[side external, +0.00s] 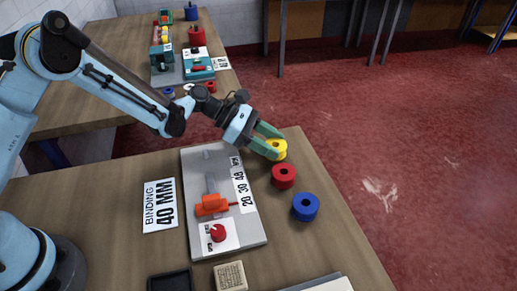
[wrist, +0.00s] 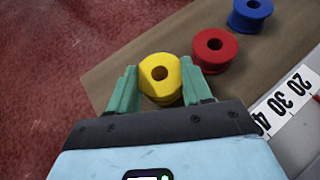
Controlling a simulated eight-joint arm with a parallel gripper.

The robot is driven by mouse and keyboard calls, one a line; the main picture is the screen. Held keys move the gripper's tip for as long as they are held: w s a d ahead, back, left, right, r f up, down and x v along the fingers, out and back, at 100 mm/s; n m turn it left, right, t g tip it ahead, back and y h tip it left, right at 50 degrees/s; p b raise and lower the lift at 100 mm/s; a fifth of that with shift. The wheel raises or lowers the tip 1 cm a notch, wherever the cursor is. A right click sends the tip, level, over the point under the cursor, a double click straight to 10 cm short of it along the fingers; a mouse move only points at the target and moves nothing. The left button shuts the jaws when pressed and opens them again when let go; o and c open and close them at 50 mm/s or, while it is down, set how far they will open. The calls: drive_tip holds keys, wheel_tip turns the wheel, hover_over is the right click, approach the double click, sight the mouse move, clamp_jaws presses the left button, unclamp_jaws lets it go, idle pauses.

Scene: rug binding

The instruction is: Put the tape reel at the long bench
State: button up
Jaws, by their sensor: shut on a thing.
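A yellow tape reel (side external: 277,149) is between the green fingers of my gripper (side external: 268,143) near the far right edge of the near wooden bench (side external: 112,196). In the wrist view the yellow reel (wrist: 160,75) sits between both fingers (wrist: 160,90), which are shut on it. I cannot tell whether the reel still touches the bench. A red reel (side external: 284,176) and a blue reel (side external: 305,207) stand on the bench to its front right. Which bench is the long bench is not clear from the pictures.
A grey plate with an orange slider (side external: 211,206), red knob (side external: 218,232) and 20-30-40 scale (side external: 242,184) lies beside the reels. A "BINDING 40 MM" card (side external: 160,205) lies left. A second bench (side external: 100,107) behind carries teal devices (side external: 197,69) and reels. Red floor lies right.

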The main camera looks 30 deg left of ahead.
drive_tip(key=shift+f, duration=0.4)
drive_tip(key=shift+f, duration=0.2)
drive_tip(key=o, duration=1)
drive_tip(key=shift+o, duration=0.2)
drive_tip(key=shift+r, duration=0.15)
